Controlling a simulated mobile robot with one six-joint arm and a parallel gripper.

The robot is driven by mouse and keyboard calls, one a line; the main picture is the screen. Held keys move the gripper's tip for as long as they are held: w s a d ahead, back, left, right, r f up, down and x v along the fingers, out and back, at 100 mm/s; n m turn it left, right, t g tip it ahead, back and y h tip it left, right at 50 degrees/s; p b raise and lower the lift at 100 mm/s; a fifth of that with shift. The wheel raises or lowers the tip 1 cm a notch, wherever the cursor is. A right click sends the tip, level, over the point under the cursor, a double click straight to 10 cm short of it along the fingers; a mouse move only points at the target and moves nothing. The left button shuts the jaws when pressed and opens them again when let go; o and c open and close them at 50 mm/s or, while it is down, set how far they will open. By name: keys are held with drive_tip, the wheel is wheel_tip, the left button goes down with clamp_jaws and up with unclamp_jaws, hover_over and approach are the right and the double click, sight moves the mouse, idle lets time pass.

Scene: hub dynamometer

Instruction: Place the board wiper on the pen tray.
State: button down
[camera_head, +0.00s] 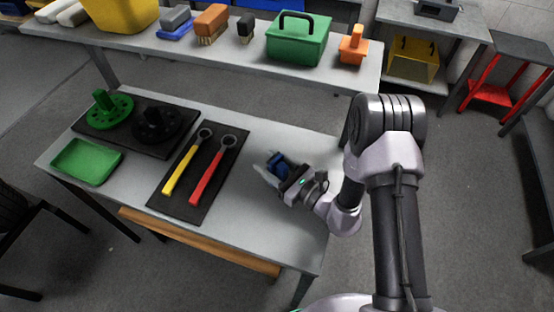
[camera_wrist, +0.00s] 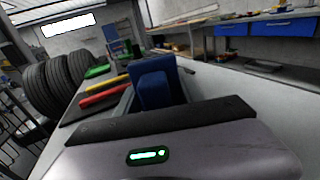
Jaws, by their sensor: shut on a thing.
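My gripper (camera_head: 270,166) is over the right part of the near table, shut on a blue block (camera_head: 280,161). The block, which looks like the board wiper, stands up between the fingers in the wrist view (camera_wrist: 157,82). Its lower part is hidden by the gripper body there. I cannot tell whether it touches the table. A shallow, empty green tray (camera_head: 87,162) lies at the table's left end, well away from my gripper. It is the only open tray I make out on this table, and I cannot tell if it is the pen tray.
A black mat (camera_head: 200,173) holds a yellow wrench (camera_head: 181,170) and a red wrench (camera_head: 207,181). Behind the tray, a dark board holds a green hub (camera_head: 106,109) and a black hub (camera_head: 157,124). A back bench (camera_head: 341,72) carries brushes and boxes. The table around my gripper is bare.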

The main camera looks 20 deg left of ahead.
drive_tip(key=shift+d, duration=0.45)
drive_tip(key=shift+s+a, duration=0.2)
drive_tip(key=shift+a, duration=0.15)
drive_tip(key=shift+f, duration=0.25)
drive_tip(key=c, duration=0.7)
unclamp_jaws()
drive_tip(key=shift+r, duration=0.1)
